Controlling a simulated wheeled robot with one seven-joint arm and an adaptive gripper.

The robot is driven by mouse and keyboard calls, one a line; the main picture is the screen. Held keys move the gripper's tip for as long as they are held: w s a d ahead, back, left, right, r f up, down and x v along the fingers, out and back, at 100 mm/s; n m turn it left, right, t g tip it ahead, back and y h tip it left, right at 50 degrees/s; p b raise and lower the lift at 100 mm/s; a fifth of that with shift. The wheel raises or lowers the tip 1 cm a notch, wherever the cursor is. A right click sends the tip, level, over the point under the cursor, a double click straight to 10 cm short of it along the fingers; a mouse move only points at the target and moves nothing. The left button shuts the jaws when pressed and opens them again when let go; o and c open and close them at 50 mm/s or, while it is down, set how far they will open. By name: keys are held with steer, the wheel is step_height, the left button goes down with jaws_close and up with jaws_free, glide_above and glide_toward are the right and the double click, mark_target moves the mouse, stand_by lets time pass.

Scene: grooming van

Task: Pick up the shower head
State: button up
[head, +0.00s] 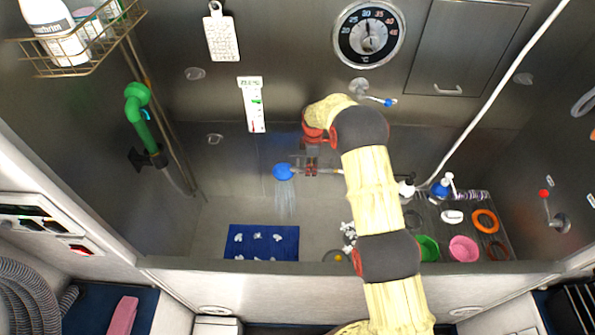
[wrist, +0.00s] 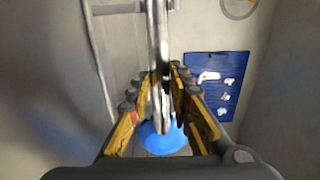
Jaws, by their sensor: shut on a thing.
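The shower head (head: 284,172) has a round blue face and a thin metal handle, held roughly level in the tub, with water spraying down from it in the head view. In the wrist view its blue head (wrist: 162,138) shows below the fingers, and its metal handle (wrist: 157,45) runs up between them. My gripper (head: 311,168) is shut on the handle just right of the blue head. In the wrist view my gripper (wrist: 163,85) has its yellow and black fingers on both sides of the handle.
A blue mat (head: 262,242) with white bits lies on the tub floor below left. A rack (head: 465,226) with bottles and coloured rings stands at the right. A green pipe (head: 140,108) is on the left wall. A white hose (head: 490,100) hangs at the right.

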jaws_close()
steer(key=shift+r, duration=0.2)
steer(key=shift+r, duration=0.2)
step_height(320, 180, up, 3)
steer(key=shift+s+f+b, duration=0.1)
steer(key=shift+b, duration=0.2)
steer(key=s+d+r+p, duration=0.1)
steer(key=s+d+r, duration=0.1)
steer(key=s+r, duration=1.1)
steer(key=shift+s+d+r+p, duration=0.2)
steer(key=shift+d+r+p, duration=0.2)
steer(key=shift+r, duration=0.35)
